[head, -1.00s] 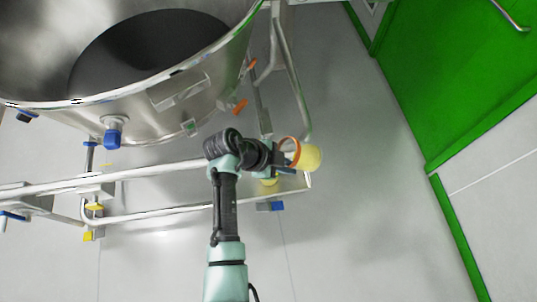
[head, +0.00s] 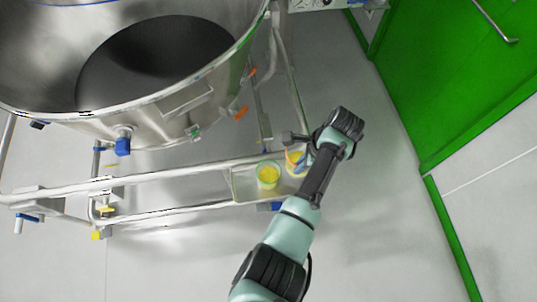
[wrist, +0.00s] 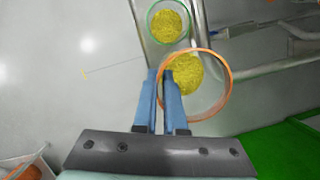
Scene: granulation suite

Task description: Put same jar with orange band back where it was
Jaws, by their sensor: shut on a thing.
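The jar with the orange band (head: 296,164) holds yellow granules and is over the right end of a small metal shelf (head: 239,184), partly hidden by my gripper. In the wrist view its orange rim (wrist: 231,84) is seen from above. My gripper (wrist: 161,76) has its two blue fingers close together at the jar's left wall, shut on it. In the head view my gripper (head: 297,158) is partly covered by my own wrist. I cannot tell whether the jar's base touches the shelf.
A jar with a green band (head: 267,175) and yellow granules stands on the shelf, close left of the held jar. A large steel bowl (head: 190,98) and its tubular rails (head: 150,174) are at the left. A green door (head: 455,80) is at the right. Grey floor (head: 390,235) is open there.

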